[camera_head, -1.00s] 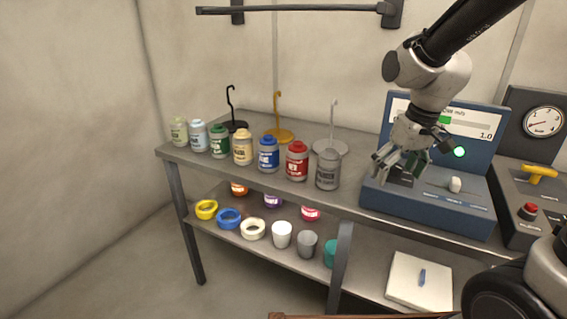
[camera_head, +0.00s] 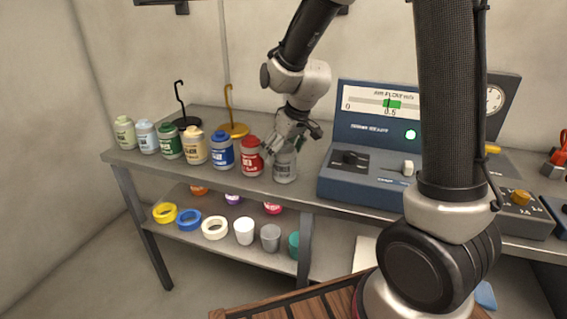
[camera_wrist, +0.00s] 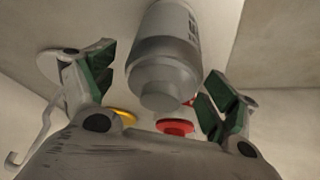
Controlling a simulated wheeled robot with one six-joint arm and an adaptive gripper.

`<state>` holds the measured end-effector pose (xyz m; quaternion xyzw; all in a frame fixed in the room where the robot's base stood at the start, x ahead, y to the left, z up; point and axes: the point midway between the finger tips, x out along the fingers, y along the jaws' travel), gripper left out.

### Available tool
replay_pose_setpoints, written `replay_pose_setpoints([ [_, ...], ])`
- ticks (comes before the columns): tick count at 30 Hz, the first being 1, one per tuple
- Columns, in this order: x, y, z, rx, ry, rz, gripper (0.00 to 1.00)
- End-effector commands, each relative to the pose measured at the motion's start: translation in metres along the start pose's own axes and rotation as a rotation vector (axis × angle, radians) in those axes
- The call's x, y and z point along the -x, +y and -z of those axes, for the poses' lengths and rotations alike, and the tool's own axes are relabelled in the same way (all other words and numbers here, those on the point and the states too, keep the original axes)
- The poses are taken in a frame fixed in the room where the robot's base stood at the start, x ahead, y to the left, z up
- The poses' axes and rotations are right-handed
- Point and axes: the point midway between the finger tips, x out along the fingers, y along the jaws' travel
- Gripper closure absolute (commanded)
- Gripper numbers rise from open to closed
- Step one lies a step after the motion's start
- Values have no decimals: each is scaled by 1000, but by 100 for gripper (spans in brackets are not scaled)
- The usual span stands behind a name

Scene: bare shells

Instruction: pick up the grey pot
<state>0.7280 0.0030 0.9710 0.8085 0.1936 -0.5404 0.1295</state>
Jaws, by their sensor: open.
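The grey pot (camera_head: 285,167) is a labelled jar at the right end of the row of paint pots on the upper shelf. My gripper (camera_head: 287,142) is at the top of it, its fingers hiding part of the pot's upper end. In the wrist view the grey pot (camera_wrist: 164,62) lies between the two spread, green-padded fingers of my gripper (camera_wrist: 160,92). Gaps show on both sides, so the fingers look clear of it.
The red pot (camera_head: 251,158) stands close to the left of the grey pot. The blue airflow console (camera_head: 370,185) stands to its right. A grey cup (camera_head: 270,238) and tape rolls sit on the lower shelf (camera_head: 190,240). Hook stands (camera_head: 233,130) are behind the pots.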

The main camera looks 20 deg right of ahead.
Motion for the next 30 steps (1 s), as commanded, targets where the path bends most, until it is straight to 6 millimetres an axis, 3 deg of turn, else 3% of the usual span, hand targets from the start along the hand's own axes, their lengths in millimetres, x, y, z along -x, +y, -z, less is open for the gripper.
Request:
replay_pose_setpoints([
  [3,-11,0,0,-1,0,0,13],
  [10,-12,0,0,-1,0,0,13],
  [20,-12,0,0,-1,0,0,72],
  [30,-3,0,5,2,4,0,73],
])
